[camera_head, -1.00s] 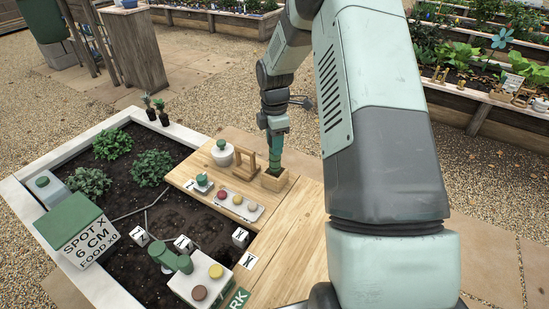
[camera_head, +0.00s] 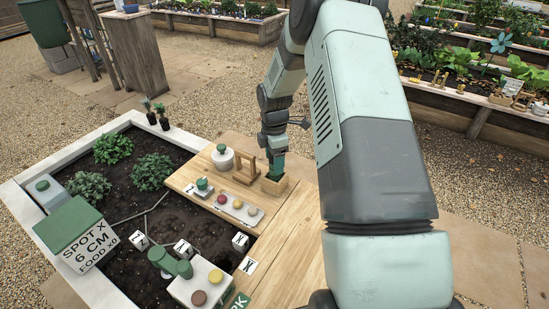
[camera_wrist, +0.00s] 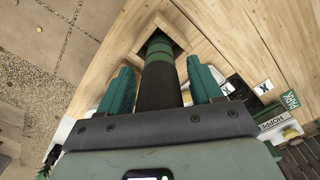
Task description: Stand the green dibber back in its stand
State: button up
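The green dibber (camera_wrist: 158,88) stands upright with its lower end inside the square opening of its wooden stand (camera_wrist: 180,22). Its visible part shows green bands and a dark length. My gripper (camera_wrist: 159,68) is around the dibber, one green finger on each side, with narrow gaps showing between fingers and dibber. In the head view my gripper (camera_head: 276,168) is straight above the stand and hides most of the dibber. How deep the dibber sits is hidden.
A wooden frame (camera_head: 246,167) stands just left of the stand, with a white pot (camera_head: 222,157) beyond it. A tray (camera_head: 231,210) with several coloured round pieces lies nearer. The bench's front part (camera_head: 290,240) is clear. Soil and plants fill the bed to the left.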

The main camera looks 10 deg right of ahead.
jog(key=shift+r, duration=0.1)
notch_tip(320, 180, up, 12)
jog(key=shift+r, duration=0.1)
dwell(0.4)
jog(key=shift+o, duration=0.3)
dwell(1.0)
